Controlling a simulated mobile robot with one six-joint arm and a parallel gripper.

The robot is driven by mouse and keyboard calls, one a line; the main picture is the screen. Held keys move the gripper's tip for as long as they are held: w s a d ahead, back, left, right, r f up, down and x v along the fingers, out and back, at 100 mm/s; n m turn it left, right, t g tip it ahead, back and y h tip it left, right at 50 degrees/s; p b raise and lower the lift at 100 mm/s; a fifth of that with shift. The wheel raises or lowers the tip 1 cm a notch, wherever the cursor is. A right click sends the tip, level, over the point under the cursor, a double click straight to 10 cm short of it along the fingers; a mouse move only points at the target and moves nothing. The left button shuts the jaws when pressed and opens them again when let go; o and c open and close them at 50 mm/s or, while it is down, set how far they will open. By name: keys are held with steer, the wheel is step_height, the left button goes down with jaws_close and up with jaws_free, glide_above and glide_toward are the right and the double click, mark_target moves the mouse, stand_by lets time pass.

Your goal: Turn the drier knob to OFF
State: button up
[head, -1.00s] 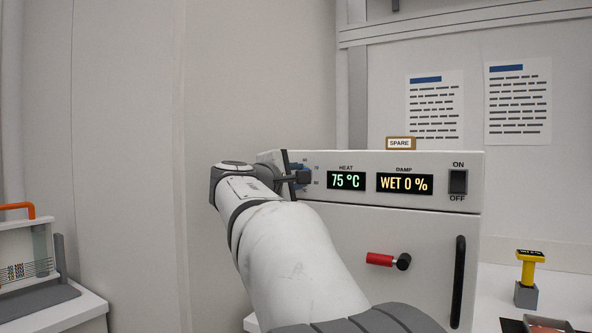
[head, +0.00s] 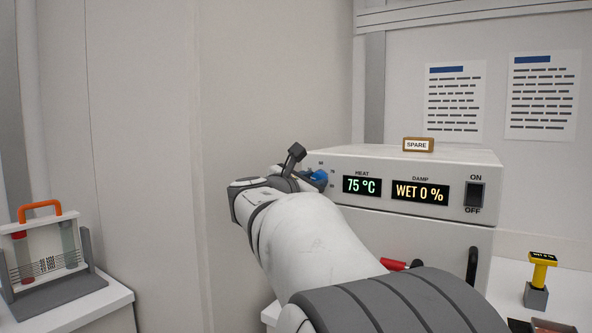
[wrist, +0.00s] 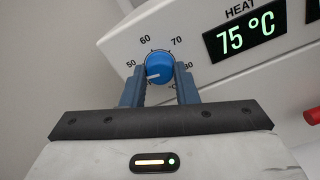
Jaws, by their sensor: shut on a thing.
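The drier (head: 420,165) is a white box. Its blue heat knob (wrist: 159,67) sits between my gripper's two fingers (wrist: 160,85) in the wrist view, with 50, 60, 70 and part of 80 marked around it. A white mark on the knob's face points left, toward the lower left of the dial. My gripper is shut on the knob. In the head view the knob (head: 319,177) is partly hidden by my gripper. The heat display (head: 362,186) reads 75 °C and the damp display (head: 420,192) WET 0 %. The drier's black ON/OFF switch (head: 475,195) is at right.
A SPARE tag (head: 418,145) stands on the drier's top. A red handle (head: 395,264) is partly behind my arm, and a black door handle (head: 472,267) is to its right. A yellow stamp-like tool (head: 541,268) stands right. A rack (head: 45,250) with an orange handle is left.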

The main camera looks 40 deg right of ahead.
steer(key=n+p, duration=0.5)
steer(key=shift+r, duration=0.2)
steer(key=shift+f+n+p, duration=0.15)
steer(key=shift+n+p, duration=1.05)
steer(key=shift+n, duration=0.4)
steer(key=shift+f, duration=0.1)
steer(key=o, duration=1)
steer(key=v, duration=0.7)
steer(key=shift+a, duration=0.35)
